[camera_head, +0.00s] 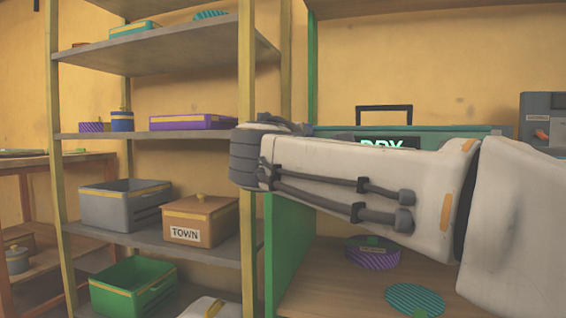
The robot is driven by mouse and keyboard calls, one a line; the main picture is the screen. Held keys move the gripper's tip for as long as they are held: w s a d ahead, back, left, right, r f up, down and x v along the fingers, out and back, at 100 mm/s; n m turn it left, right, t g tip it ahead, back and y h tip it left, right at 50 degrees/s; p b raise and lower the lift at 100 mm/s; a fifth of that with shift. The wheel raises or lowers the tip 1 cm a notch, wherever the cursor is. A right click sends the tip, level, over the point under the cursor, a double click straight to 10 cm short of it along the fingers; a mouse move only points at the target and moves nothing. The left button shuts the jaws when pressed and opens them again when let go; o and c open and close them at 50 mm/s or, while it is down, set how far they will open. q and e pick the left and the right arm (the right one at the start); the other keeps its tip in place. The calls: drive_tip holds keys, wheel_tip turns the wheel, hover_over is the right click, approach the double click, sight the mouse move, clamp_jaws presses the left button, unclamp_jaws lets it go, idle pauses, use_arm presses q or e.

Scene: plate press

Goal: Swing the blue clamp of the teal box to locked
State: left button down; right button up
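A teal box (450,131) with a label reading DRY (388,142) stands on the upper level of the unit at the right. A black handle (384,108) rises over its top. My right arm crosses in front and hides most of the box's front. The blue clamp cannot be made out. No gripper fingers show; the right gripper is out of sight, and my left arm is not in view.
A grey shelf rack at the left holds a grey bin (118,207), a brown TOWN box (200,219), a green bin (131,287) and a purple box (187,122). Purple (372,256) and teal (414,298) round items lie below my arm. A grey device (542,118) stands far right.

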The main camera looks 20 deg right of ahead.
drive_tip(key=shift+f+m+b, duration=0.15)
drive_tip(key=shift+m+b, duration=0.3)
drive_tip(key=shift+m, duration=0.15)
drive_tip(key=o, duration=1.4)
